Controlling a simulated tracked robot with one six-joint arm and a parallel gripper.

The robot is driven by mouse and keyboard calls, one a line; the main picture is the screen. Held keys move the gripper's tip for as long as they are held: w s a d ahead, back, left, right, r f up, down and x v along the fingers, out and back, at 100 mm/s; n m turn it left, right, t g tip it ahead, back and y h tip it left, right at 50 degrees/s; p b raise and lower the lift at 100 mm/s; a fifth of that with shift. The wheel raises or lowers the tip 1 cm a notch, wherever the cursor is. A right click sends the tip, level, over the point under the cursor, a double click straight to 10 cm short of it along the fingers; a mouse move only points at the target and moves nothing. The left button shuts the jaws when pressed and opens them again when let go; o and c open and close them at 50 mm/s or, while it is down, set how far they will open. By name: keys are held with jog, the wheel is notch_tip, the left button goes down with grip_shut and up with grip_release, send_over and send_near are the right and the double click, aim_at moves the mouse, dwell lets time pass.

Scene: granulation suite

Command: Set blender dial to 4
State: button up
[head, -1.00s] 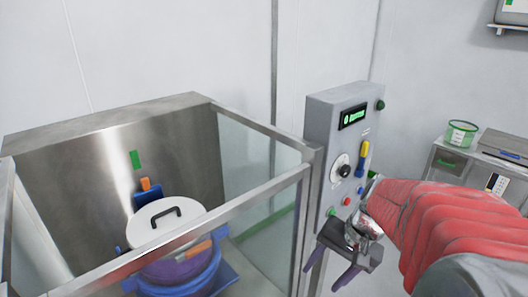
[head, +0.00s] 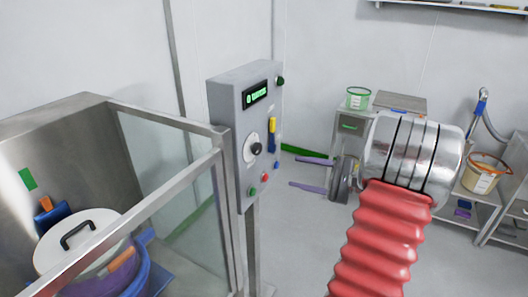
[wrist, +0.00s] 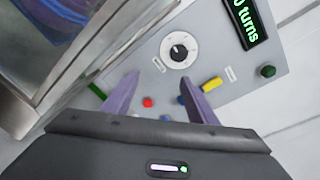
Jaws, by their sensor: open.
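The blender dial (head: 256,148) is a black knob on a round white scale, on the front of a grey control box (head: 226,125). In the wrist view the dial (wrist: 179,52) lies ahead of and between my fingertips, with its pointer too small to read. My gripper (head: 291,172) is open and empty, to the right of the box in the head view, its purple fingers pointing left toward the panel and apart from the dial. The green-lit display (head: 256,94) sits above the dial; in the wrist view part of it reads "0 turns".
Near the dial are a yellow-and-blue lever (head: 271,134), a red button (head: 265,177) and a green button (head: 251,191). A glass-sided steel enclosure (head: 180,170) with a lidded vessel (head: 82,240) stands left. A bench with a green-rimmed tub (head: 357,98) stands behind my arm.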

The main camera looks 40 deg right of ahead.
aim_at(260, 150)
jog(key=r, duration=0.1)
jog(key=d+r+t, duration=0.1)
jog(key=r, duration=0.1)
jog(key=shift+w+d, duration=0.1)
jog(key=shift+w, duration=0.05)
jog(key=shift+w, duration=0.15)
jog(key=x, duration=1.3)
jog(key=shift+w+r, duration=0.1)
jog(key=shift+w, duration=0.2)
jog(key=shift+c, duration=0.3)
